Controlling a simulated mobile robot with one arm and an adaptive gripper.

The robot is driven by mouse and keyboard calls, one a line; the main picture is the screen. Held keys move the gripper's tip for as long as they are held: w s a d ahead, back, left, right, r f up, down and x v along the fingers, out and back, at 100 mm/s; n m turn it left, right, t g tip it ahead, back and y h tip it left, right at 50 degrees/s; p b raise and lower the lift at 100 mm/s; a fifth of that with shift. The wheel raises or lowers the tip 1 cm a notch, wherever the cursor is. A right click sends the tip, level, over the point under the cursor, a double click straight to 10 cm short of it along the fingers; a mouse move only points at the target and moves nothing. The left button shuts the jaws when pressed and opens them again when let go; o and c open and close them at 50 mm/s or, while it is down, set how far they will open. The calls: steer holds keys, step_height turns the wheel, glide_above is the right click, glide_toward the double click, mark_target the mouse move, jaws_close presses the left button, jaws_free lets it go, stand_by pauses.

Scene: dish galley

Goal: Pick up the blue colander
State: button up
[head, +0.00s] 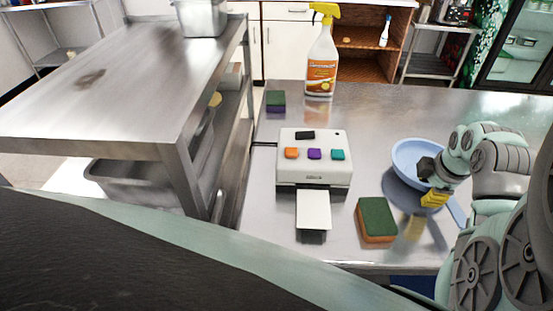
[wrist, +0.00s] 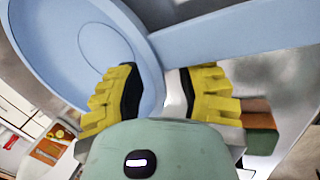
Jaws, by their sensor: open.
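The blue colander (head: 411,154) is a pale blue round bowl with a long handle, at the right of the steel counter in the head view. Its handle (head: 458,212) points toward the front right. In the wrist view the colander (wrist: 62,48) fills the upper left, and its handle (wrist: 235,32) runs to the upper right. My gripper (head: 431,185) is at the colander's near right side, by the handle. Its yellow fingers (wrist: 160,95) are open, with the bowl's rim between them in the wrist view. I cannot tell whether they touch it. The arm hides part of the bowl.
A green-and-orange sponge (head: 377,220) lies left of the handle. A white device (head: 314,172) with coloured buttons stands mid-counter. A spray bottle (head: 321,65) and a dark sponge (head: 276,101) are at the back. A steel table (head: 130,70) stands left. The back right counter is clear.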

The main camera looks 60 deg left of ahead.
steer(key=shift+a, duration=0.1)
steer(key=shift+c, duration=0.2)
jaws_close()
